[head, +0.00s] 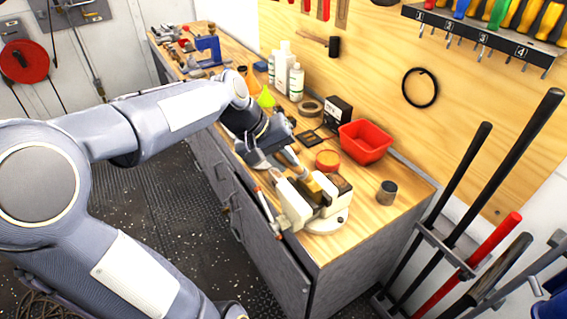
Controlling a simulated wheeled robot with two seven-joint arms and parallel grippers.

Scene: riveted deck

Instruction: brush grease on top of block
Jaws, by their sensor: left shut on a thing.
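My left gripper (268,146) is over the workbench, shut on a slim brush (301,172) that slants down to the right. The brush's tan end is at the top of a cream vise (296,206) near the bench's front edge. A brownish block (325,187) appears to sit between the vise jaws, partly hidden by the brush; I cannot tell whether the bristles touch it. A round tin with an orange-red top (327,160), possibly the grease, stands just behind the vise. My right gripper is not in view.
A red bin (365,142), a dark grey cup (387,192), a black box (338,111) and a tape roll (311,107) stand on the wooden bench (385,220). White bottles (297,82) are farther back. Long-handled tools (480,190) stand at right. The bench's front right corner is clear.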

